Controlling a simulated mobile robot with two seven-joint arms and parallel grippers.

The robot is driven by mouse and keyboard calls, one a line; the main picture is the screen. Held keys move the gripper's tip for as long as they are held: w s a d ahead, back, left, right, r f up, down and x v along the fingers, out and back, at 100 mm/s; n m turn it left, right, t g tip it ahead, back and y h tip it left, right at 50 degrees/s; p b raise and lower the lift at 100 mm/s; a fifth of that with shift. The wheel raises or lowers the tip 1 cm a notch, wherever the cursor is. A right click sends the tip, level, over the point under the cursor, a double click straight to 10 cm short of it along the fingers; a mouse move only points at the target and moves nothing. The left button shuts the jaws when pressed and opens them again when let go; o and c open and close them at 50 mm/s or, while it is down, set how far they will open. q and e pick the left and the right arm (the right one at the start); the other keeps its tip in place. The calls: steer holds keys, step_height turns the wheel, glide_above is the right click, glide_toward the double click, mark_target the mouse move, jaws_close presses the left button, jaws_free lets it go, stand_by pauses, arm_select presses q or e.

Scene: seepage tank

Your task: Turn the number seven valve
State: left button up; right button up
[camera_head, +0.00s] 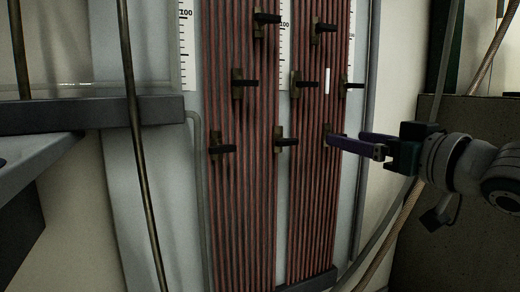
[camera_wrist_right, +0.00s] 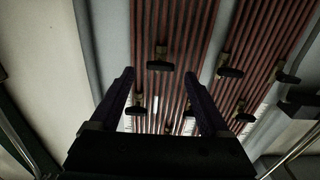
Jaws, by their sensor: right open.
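Several small valves with dark handles and brass-coloured bodies sit on two panels of red-brown tubes. No number can be read on them, so I cannot tell which is number seven. My right gripper (camera_head: 348,140), with purple fingers, is open at the lower right valve (camera_head: 329,131), whose handle is mostly hidden behind the fingers. In the right wrist view, a valve (camera_wrist_right: 160,62) shows just beyond and between the two spread fingertips. I cannot tell whether they touch it. Other valves include the lower middle one (camera_head: 286,142) and the lower left one (camera_head: 221,148). My left gripper is not in view.
White scales (camera_head: 187,45) stand beside the tube panels. A thin brown pipe (camera_head: 137,130) runs down at the left, near a grey ledge (camera_head: 90,113). Hoses (camera_head: 405,213) and a dark concrete block (camera_head: 470,255) are at the right.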

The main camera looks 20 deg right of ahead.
steer(key=shift+w+a+b, duration=0.1)
steer(key=shift+w+b, duration=0.3)
steer(key=shift+w, duration=0.75)
jaws_close()
